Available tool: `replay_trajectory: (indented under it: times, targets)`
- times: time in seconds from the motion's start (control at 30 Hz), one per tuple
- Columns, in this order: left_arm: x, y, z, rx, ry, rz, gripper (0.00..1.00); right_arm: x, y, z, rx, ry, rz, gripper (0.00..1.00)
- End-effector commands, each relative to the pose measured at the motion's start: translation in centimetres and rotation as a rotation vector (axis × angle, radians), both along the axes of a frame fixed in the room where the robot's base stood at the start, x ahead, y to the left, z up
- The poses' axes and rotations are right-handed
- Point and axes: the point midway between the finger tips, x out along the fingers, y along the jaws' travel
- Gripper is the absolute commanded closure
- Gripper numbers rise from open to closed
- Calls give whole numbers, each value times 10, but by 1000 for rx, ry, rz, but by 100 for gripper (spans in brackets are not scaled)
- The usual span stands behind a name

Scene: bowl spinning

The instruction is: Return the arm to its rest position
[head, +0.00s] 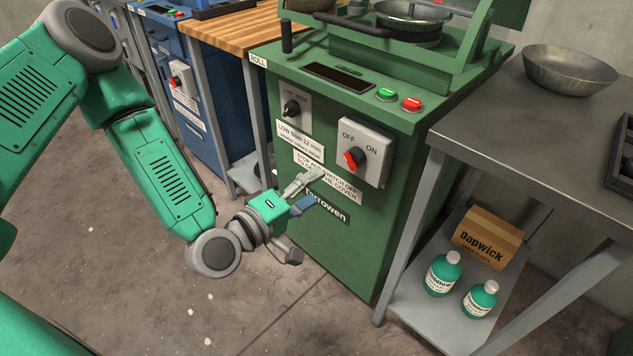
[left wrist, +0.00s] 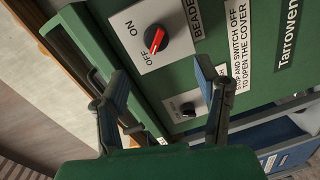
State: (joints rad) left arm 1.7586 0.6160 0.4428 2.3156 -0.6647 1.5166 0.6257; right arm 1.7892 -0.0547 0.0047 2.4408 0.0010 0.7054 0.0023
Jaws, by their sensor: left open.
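My left gripper (head: 312,190) is in front of the green machine (head: 340,245), at the height of its lower labels. It is open, with nothing between its fingers. In the left wrist view my left gripper (left wrist: 162,75) shows two spread fingers with the machine's front panel beyond them. The red OFF/ON knob (head: 355,157) sits on a grey box to the right of and above the gripper. The knob also shows in the left wrist view (left wrist: 155,39), beyond the gap between the fingers. My left arm comes in from the left, bent at the elbow. My right gripper is not in view.
A grey metal table (head: 530,125) at the right holds a metal bowl (head: 570,72). Its lower shelf carries a cardboard box (head: 487,238) and two green bottles (head: 442,274). A blue machine (head: 190,90) stands behind at the left. The floor in front is clear.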

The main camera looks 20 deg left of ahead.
Motion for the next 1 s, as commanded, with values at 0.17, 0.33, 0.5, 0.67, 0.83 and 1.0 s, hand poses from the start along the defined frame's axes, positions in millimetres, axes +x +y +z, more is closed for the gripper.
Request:
replay_trajectory:
  times: [0.17,0.33,0.5,0.67,0.83,1.0]
  targets:
    - [0,0,0,1,1,-1,43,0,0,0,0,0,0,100]
    - [-19,-17,-26,127,104,-84,43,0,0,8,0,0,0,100]
    - [-96,-31,-96,522,390,-345,43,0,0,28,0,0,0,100]
    - [-184,9,-139,918,667,-617,43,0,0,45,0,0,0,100]
    - [-238,59,-144,1167,863,-792,43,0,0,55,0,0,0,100]
    - [-254,77,-143,1238,929,-843,43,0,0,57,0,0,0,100]
